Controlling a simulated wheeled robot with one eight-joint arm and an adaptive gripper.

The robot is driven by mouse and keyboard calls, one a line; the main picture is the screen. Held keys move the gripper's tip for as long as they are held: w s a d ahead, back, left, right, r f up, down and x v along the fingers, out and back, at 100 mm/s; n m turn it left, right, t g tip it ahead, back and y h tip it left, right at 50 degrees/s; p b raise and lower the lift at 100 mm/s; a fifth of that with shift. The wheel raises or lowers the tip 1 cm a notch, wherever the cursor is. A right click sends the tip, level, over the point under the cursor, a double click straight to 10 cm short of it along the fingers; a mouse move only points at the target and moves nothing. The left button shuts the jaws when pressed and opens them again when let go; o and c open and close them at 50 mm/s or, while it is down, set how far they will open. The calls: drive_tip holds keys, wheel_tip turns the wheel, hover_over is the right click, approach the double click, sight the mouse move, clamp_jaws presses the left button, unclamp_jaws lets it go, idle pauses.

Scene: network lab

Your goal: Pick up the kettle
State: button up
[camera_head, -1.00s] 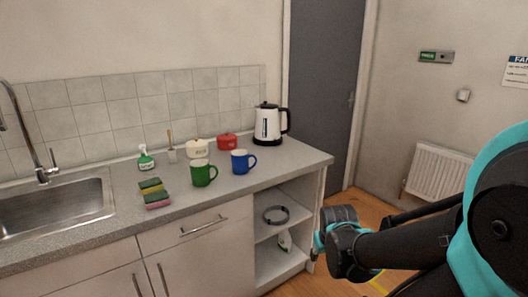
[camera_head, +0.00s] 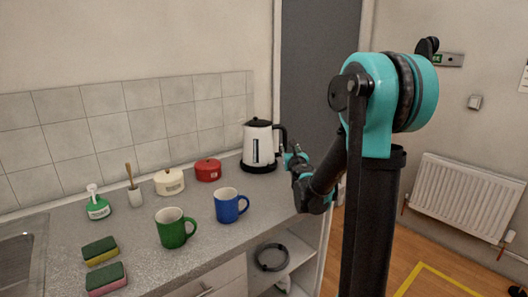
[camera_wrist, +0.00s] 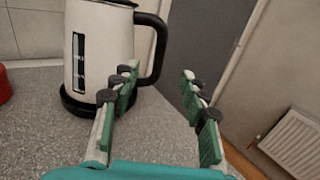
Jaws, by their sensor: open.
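The white kettle (camera_head: 258,144) with a black lid, handle and base stands upright at the back right end of the counter. Its black handle faces right, toward my gripper (camera_head: 292,152). In the wrist view the kettle (camera_wrist: 98,45) fills the upper left, and its handle (camera_wrist: 158,50) shows just beyond my gripper (camera_wrist: 160,88). My gripper is open and empty, with its fingers apart on either side of a gap. The left fingers overlap the lower part of the kettle in the picture; I cannot tell whether they touch it.
A red pot (camera_head: 208,171) and a cream pot (camera_head: 170,182) stand left of the kettle. A blue mug (camera_head: 228,207) and a green mug (camera_head: 172,230) stand nearer the front. Sponges (camera_head: 103,264) lie near the sink. A grey door (camera_head: 318,85) is behind.

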sight(285, 136)
drive_tip(key=w, duration=1.6)
drive_tip(key=shift+a, duration=0.1)
clamp_jaws()
